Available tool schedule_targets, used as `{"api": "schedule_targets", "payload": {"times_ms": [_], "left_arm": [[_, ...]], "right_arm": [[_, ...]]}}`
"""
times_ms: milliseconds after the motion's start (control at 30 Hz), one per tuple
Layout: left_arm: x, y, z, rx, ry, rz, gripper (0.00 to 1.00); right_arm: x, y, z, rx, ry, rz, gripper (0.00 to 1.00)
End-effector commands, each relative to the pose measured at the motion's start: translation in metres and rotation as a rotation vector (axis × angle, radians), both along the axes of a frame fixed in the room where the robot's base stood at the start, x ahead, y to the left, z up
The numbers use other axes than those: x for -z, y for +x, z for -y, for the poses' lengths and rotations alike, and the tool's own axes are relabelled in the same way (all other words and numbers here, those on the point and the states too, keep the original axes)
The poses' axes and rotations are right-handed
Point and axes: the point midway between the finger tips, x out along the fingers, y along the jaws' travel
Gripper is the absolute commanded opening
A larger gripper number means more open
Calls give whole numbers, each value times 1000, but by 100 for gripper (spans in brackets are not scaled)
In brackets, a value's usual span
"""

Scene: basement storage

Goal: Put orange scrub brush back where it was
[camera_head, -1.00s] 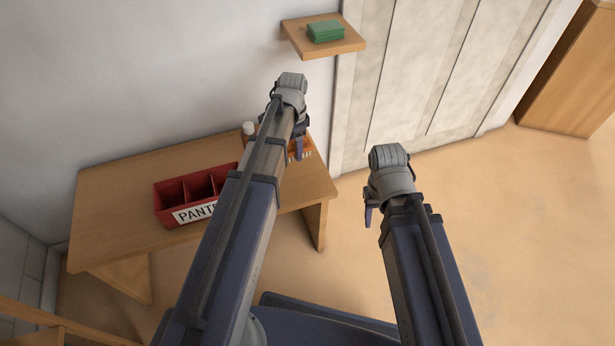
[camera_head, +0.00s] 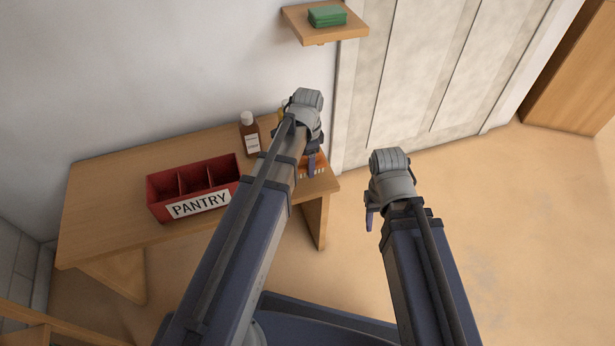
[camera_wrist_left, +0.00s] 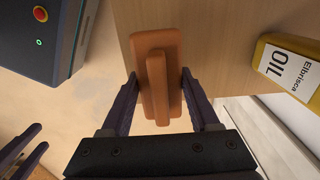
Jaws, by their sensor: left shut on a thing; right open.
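The orange scrub brush (camera_wrist_left: 152,85) is between the two fingers of my left gripper (camera_wrist_left: 157,92) in the left wrist view. My left gripper (camera_head: 312,162) is shut on it, at the right end of the wooden table (camera_head: 110,205). In the head view the brush (camera_head: 320,166) shows partly behind the gripper, with pale bristles downward. I cannot tell whether it touches the tabletop. My right gripper (camera_head: 370,212) is open and empty over the floor right of the table; its fingers also show in the left wrist view (camera_wrist_left: 22,152).
A red PANTRY box (camera_head: 170,208) with compartments and a brown bottle (camera_head: 249,135) stand on the table. A yellow oil bottle (camera_wrist_left: 290,68) is beside the brush. A wall shelf (camera_head: 345,32) above holds a green block (camera_head: 327,16). The table's front left is clear.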

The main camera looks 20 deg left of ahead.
Motion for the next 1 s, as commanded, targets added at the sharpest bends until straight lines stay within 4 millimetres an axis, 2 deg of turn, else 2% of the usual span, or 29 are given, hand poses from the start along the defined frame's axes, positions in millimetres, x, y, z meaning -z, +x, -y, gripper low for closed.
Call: {"api": "schedule_targets", "payload": {"times_ms": [167, 500, 933, 967, 1000], "left_arm": [[2, 0, 0, 0, 0, 0, 1], [38, 0, 0, 0, 0, 0, 1], [41, 0, 0, 0, 0, 0, 1], [40, 0, 0, 0, 0, 0, 64], [40, 0, 0, 0, 0, 0, 68]], "right_arm": [[2, 0, 0, 0, -1, 0, 50], [38, 0, 1, -3, -3, 2, 50], [41, 1, 1, -4, -3, 2, 50], [40, 0, 1, -4, -3, 2, 50], [40, 1, 1, -4, -3, 2, 50]]}}
